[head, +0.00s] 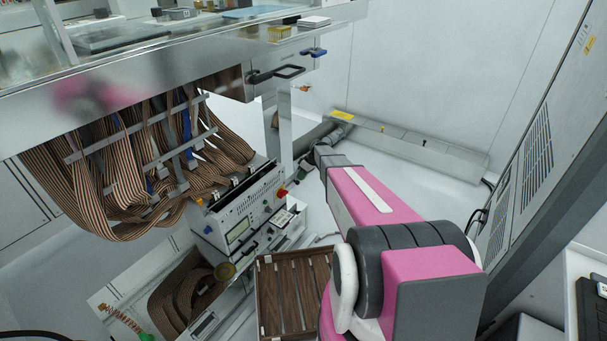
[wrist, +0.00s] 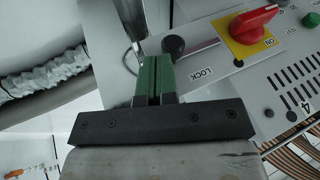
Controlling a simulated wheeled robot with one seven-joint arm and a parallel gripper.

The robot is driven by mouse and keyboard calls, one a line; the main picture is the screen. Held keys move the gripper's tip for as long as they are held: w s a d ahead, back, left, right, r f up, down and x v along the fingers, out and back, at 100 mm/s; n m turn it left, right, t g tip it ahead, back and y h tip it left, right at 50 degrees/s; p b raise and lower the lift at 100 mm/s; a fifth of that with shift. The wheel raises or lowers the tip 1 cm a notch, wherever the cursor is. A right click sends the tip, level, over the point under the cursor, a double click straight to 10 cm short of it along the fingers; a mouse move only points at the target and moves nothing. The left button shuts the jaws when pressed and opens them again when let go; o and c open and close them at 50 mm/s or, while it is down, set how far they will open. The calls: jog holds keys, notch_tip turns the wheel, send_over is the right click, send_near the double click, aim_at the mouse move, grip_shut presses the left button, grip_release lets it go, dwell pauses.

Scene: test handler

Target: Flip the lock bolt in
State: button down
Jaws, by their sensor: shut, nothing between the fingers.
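The lock bolt's round black knob (wrist: 173,45) shows in the wrist view, on a light panel beside a printed LOCK label (wrist: 193,74). In the head view my pink arm reaches away from the lower right, and I cannot make out the fingertips or the bolt there.
A red rotary switch (wrist: 252,20) on a yellow plate marked ON and a green button (wrist: 311,19) sit right of the knob. A corrugated hose (wrist: 45,75) lies at the left. In the head view, ribbon cables (head: 120,175) hang under the bench, near an instrument box (head: 238,215).

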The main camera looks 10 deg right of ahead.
aim_at(298, 182)
jog(key=shift+s+a, duration=1.15)
jog(key=shift+w, duration=0.15)
